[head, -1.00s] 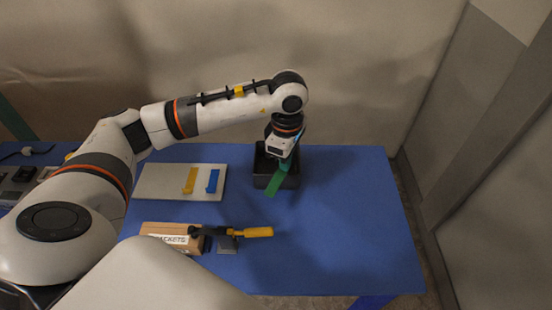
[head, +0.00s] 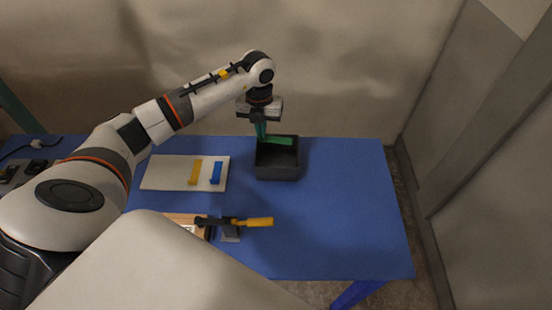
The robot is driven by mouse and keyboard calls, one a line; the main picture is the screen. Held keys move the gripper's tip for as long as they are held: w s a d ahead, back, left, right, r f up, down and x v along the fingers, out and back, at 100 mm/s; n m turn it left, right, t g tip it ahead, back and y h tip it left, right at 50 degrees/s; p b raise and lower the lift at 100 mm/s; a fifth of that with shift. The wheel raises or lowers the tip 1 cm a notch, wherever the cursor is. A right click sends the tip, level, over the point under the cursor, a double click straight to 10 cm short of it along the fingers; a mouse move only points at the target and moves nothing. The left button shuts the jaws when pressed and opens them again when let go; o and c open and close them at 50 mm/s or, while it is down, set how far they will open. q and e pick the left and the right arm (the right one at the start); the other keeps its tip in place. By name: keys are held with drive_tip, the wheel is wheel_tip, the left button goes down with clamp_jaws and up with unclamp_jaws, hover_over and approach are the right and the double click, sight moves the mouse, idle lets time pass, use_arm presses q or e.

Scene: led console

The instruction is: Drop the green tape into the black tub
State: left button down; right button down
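The black tub (head: 277,173) stands on the blue table below and to the right of my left gripper. My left gripper (head: 261,136) points down at the tub's back left corner. The green tape (head: 280,141) is a flat strip that reaches right from the fingertips, across the back part of the tub's opening. The gripper appears shut on the tape's left end. Whether the tape touches the tub's back rim is hard to tell. My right gripper is not in view.
A pale board (head: 165,174) with a yellow strip (head: 195,172) and a blue strip (head: 216,172) lies left of the tub. A yellow-handled tool (head: 252,222) lies in front, beside a partly hidden cardboard box (head: 186,219). The table's right side (head: 345,210) is clear.

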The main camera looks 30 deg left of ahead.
sight(261, 140)
use_arm(q)
wheel_tip(261, 140, down, 4)
drive_tip(key=shift+f+b, duration=0.2)
drive_tip(key=shift+b, duration=1)
drive_tip(key=c, duration=1.6)
unclamp_jaws()
drive_tip(key=shift+o, duration=0.2)
drive_tip(key=shift+r, duration=0.1)
wheel_tip(261, 140, up, 11)
drive_tip(key=b, duration=0.2)
drive_tip(key=shift+b, duration=0.35)
drive_tip(key=shift+r, duration=0.45)
